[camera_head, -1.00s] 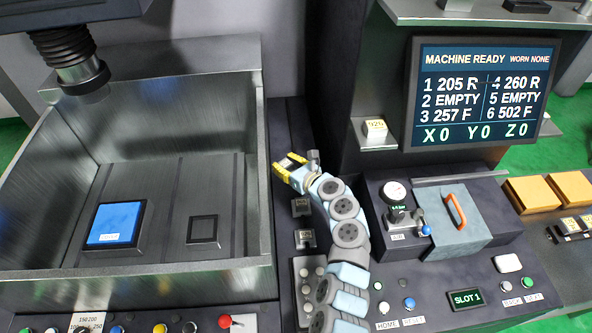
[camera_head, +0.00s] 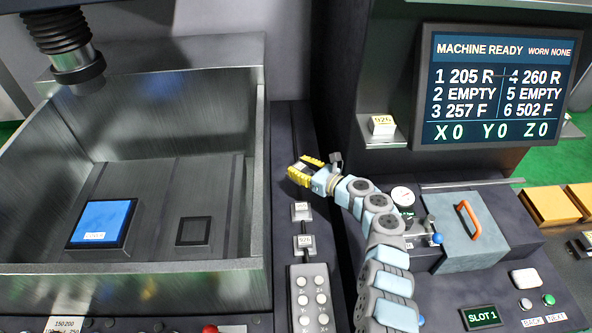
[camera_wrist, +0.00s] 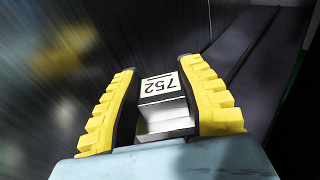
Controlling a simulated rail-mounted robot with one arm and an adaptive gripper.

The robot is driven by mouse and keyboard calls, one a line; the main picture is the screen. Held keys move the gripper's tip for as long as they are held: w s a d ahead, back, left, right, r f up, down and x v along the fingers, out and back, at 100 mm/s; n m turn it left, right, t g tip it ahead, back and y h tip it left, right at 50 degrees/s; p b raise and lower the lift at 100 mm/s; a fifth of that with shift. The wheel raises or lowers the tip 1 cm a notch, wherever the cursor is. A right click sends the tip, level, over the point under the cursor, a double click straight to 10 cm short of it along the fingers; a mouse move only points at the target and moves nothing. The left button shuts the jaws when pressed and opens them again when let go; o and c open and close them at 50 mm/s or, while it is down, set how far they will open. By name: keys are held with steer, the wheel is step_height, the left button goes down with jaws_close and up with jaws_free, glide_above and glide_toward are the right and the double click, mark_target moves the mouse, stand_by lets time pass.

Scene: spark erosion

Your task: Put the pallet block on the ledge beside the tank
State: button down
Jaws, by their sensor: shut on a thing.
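My gripper (camera_head: 309,168) has yellow ridged fingers and is over the dark ledge (camera_head: 287,125) along the tank's right side. It is shut on a silver metal block (camera_wrist: 165,115) with a white label reading 752, between the fingers in the wrist view. In the head view the held block is mostly hidden by the fingers. The tank (camera_head: 258,185) is an open metal basin to the left. Two small labelled blocks, a far one (camera_head: 301,211) and a near one (camera_head: 303,246), sit on the ledge nearer than my gripper. I cannot tell whether the held block touches the ledge.
A blue block (camera_head: 102,222) and an empty dark square seat (camera_head: 194,231) are on the tank floor. A keypad (camera_head: 312,300) stands at the ledge's near end. A box with an orange handle (camera_head: 468,222) is right of my arm. The ledge's far part looks clear.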

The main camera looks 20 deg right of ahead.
steer(key=shift+f+b, duration=3.3)
steer(key=shift+b, duration=0.25)
